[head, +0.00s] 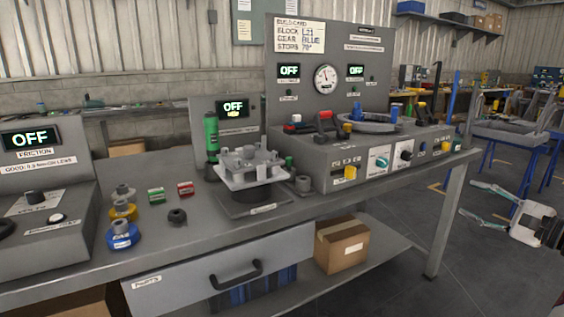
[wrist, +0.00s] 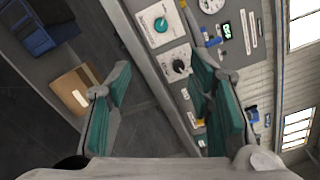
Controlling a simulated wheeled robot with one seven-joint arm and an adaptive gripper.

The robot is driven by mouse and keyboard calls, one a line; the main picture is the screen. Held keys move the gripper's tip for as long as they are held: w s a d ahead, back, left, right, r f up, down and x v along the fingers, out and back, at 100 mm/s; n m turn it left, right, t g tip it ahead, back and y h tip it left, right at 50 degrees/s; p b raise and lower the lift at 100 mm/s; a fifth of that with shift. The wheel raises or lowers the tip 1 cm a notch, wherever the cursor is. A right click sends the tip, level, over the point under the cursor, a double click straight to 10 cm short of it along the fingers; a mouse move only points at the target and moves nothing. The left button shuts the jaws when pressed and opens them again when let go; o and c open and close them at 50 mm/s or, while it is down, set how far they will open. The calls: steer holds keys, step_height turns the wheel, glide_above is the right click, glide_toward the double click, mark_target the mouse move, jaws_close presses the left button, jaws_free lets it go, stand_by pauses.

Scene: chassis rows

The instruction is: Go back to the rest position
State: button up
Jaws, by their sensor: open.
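My gripper (wrist: 162,100) shows in the wrist view with its two teal-padded fingers wide apart and nothing between them. In the head view my gripper (head: 480,200) is at the far right, off the end of the workbench (head: 190,235) and over the floor. It touches nothing that I can see. Part of my arm is cut off by the right edge of the head view.
The bench holds a chassis plate (head: 250,168), a green tool (head: 211,131), a blue gear (head: 122,236) and a control panel (head: 370,160). A cardboard box (head: 341,246) sits on the lower shelf. Blue-legged tables (head: 510,132) stand behind my gripper. Floor between is open.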

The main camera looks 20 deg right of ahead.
steer(key=w+a+r+n+g+y, duration=0.2)
steer(key=w+a+n+g+y, duration=0.15)
steer(key=a, duration=0.65)
steer(key=w+a+r+n+g+y, duration=0.25)
steer(key=w+a, duration=0.25)
steer(key=a, duration=0.5)
steer(key=s+a+n+g+y, duration=0.2)
steer(key=a+n+g, duration=0.35)
steer(key=a, duration=1.15)
steer(key=s+a+f+n+g+h, duration=0.25)
steer(key=s+a+n+g, duration=0.3)
steer(key=s+a, duration=0.65)
steer(key=s+d+f+n+h, duration=0.1)
steer(key=s+f+n+h, duration=0.2)
steer(key=s+n+h, duration=0.55)
step_height(320, 180, up, 30)
steer(key=s+d+m+t+y+p, duration=0.1)
steer(key=s+m+t+p, duration=0.1)
steer(key=p, duration=2.5)
steer(key=shift+s+d+f+m+t+p, duration=0.15)
steer(key=shift+s+f+m+t+p, duration=0.15)
steer(key=shift+m+t, duration=0.4)
